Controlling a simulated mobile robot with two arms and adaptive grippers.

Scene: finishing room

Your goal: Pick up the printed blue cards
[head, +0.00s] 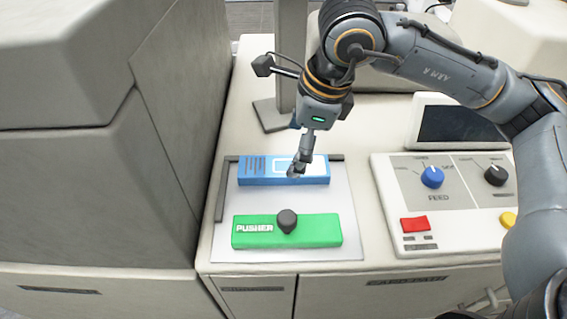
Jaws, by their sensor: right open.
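The printed blue cards (256,171) form a low blue stack with dark lines and a white panel on top. They lie on a grey plate (342,207) near its back edge. My right gripper (296,172) points down over the right half of the stack and hides part of it. I cannot tell whether the fingers touch the cards. The gripper is open. My left gripper is not in view.
A green block marked PUSHER (318,231) with a black knob (287,221) lies in front of the cards. A control panel (388,190) with dials stands to the right, and a screen (460,126) behind it. A large beige housing (180,90) rises on the left.

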